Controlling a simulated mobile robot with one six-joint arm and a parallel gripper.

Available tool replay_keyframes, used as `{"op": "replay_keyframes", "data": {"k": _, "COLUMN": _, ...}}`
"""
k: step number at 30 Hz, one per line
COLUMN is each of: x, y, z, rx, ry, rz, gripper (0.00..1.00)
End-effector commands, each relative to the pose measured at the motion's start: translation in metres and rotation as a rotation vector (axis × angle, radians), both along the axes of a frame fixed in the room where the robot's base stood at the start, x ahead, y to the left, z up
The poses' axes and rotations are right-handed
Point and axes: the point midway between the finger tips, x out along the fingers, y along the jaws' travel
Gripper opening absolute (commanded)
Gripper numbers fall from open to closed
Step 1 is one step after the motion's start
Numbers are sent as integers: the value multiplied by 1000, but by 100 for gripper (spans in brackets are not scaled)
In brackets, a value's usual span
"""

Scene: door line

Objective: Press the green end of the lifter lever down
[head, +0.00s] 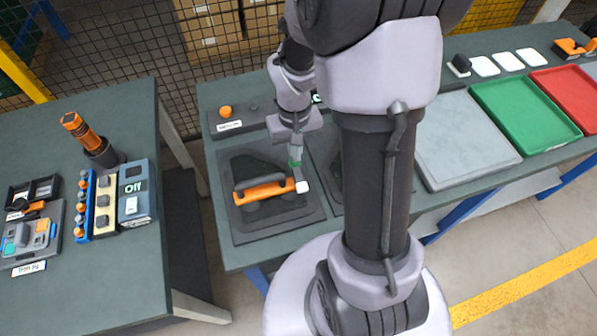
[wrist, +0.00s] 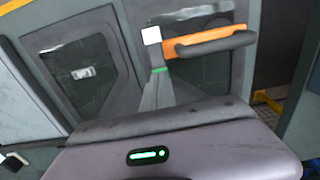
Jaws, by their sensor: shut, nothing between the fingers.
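My gripper (head: 296,168) is shut and empty, pointing down over the dark panel (head: 242,228) on the middle table. A green band crosses its fingers (wrist: 156,58) in the wrist view. Its tips are close to a white block (head: 302,187) at the right end of an orange bar (head: 265,190) with a dark handle. The white block (wrist: 151,36) and orange bar (wrist: 208,42) also show in the wrist view; I cannot tell if the tips touch the block. I cannot make out a lever with a green end; my arm hides part of the table.
A dark box with an orange knob (head: 225,112) stands behind the panel. A grey tray (head: 462,140), green tray (head: 525,116) and red tray (head: 570,92) lie to the right. A mesh fence stands behind.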

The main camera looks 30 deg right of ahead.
Motion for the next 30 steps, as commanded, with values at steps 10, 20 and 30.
{"op": "replay_keyframes", "data": {"k": 10, "x": 0, "y": 0, "z": -4, "rx": 0, "ry": 0, "rz": 0, "gripper": 0}}
{"op": "replay_keyframes", "data": {"k": 20, "x": 0, "y": 0, "z": -8, "rx": 0, "ry": 0, "rz": 0, "gripper": 0}}
{"op": "replay_keyframes", "data": {"k": 30, "x": 0, "y": 0, "z": -14, "rx": 0, "ry": 0, "rz": 0, "gripper": 0}}
